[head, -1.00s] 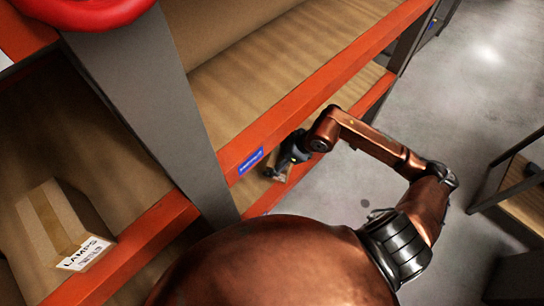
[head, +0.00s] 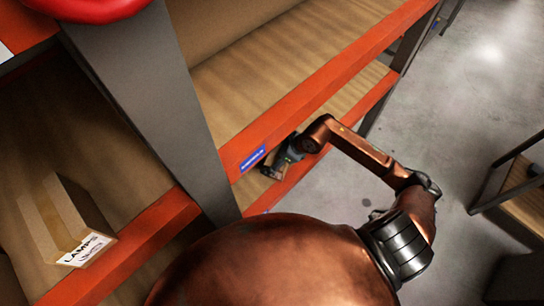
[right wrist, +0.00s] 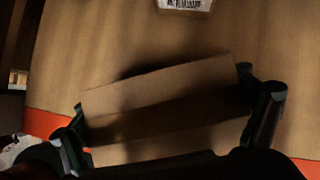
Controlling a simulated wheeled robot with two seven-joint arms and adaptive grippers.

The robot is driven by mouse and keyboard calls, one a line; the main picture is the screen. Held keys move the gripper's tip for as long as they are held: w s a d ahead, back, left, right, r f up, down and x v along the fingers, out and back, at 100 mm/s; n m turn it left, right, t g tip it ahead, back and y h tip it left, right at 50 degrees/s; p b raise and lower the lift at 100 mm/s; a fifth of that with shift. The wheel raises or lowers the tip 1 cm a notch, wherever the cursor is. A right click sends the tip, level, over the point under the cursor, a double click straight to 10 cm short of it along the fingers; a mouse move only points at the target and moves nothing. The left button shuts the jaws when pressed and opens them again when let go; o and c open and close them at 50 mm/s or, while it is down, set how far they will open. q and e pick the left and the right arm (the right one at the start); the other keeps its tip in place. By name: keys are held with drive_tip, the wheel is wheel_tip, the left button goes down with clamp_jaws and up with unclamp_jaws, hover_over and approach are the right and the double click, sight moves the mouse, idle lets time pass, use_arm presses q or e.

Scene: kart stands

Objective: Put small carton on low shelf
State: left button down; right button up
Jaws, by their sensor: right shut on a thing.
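My right gripper (head: 272,170) reaches in over the orange front edge of the low shelf (head: 346,108). In the right wrist view the gripper (right wrist: 170,104) is shut on a small brown carton (right wrist: 165,82), one finger at each end. The carton is slightly tilted in that picture and lies over the shelf's brown board (right wrist: 75,55), with a dark shadow behind it. Whether it touches the board I cannot tell. In the head view the carton is mostly hidden by the gripper. My left gripper is not in view.
A carton labelled LAMPS (head: 62,225) stands on a shelf to the left, beyond the grey upright (head: 150,95). A labelled box (right wrist: 185,4) is deeper on the board. An upper shelf beam (head: 320,85) overhangs the gripper. Grey floor (head: 450,110) is open at right.

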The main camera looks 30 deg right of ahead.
drive_tip(key=o, duration=1.3)
drive_tip(key=shift+c, duration=0.2)
drive_tip(key=v, duration=1.2)
drive_tip(key=shift+a+r+p, duration=0.1)
drive_tip(key=shift+p, duration=0.2)
